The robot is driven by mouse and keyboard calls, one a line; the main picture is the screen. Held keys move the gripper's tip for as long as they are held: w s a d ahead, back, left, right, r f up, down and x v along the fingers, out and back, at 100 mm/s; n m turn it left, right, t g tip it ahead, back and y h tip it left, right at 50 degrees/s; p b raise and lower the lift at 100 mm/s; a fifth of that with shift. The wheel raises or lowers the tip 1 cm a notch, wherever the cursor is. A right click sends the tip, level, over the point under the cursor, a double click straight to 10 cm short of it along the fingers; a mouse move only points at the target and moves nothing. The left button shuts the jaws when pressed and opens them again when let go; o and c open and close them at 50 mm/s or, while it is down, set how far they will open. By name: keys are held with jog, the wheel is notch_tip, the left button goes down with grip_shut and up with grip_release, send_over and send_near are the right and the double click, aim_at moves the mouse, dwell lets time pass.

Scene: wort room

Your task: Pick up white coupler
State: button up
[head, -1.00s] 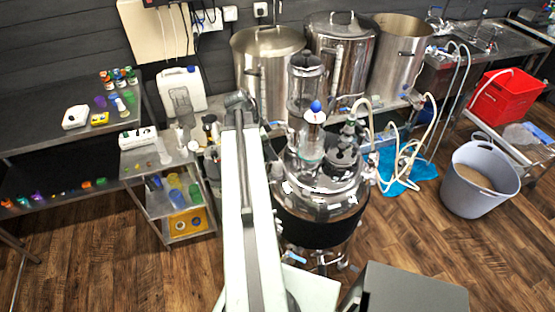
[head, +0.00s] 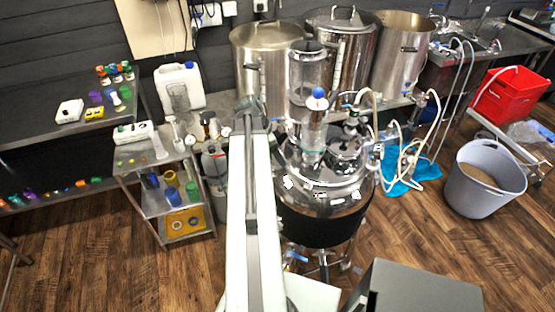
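A small white piece that may be the white coupler (head: 115,98) lies on the dark table at the left, between a purple piece and a green piece. It is too small to identify for certain. My arm reaches up the middle of the head view, well to the right of that piece. Its dark far end, with my gripper (head: 250,106), is in front of the steel pots. The fingers cannot be made out, so I cannot tell whether they are open or shut, or whether they hold anything.
A small steel cart (head: 140,158) with colored cups stands between the table (head: 40,135) and my arm. A steel vessel (head: 322,190) with a glass column is close on the right. A grey bucket (head: 485,180) stands farther right. Wooden floor (head: 100,240) is clear at the lower left.

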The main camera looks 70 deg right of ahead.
grip_shut()
jog(key=shift+r, duration=0.2)
notch_tip(320, 180, up, 18)
jog(key=p, duration=1.8)
jog(key=shift+f, duration=0.15)
